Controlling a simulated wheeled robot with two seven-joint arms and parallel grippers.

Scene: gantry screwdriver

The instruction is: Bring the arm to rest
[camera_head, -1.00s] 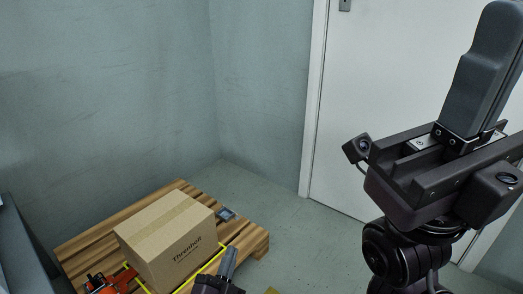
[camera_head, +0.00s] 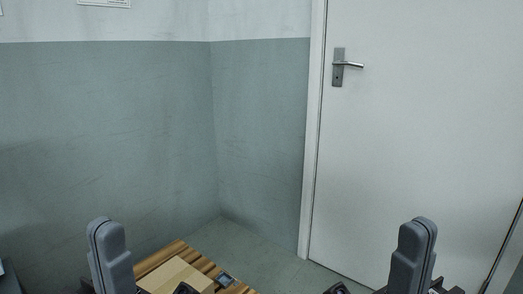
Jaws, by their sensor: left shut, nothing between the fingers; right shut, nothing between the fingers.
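My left gripper (camera_head: 107,240) stands at the bottom left with its grey fingers pointing up, pressed together and empty. My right gripper (camera_head: 417,240) stands at the bottom right in front of the white door, also pointing up, shut and empty. Both are cut off by the lower edge of the view, so most of both arms is hidden. The two grippers are wide apart at about the same height.
A white door (camera_head: 425,130) with a handle (camera_head: 348,65) and grey walls stand behind. Bare floor (camera_head: 245,243) lies between.

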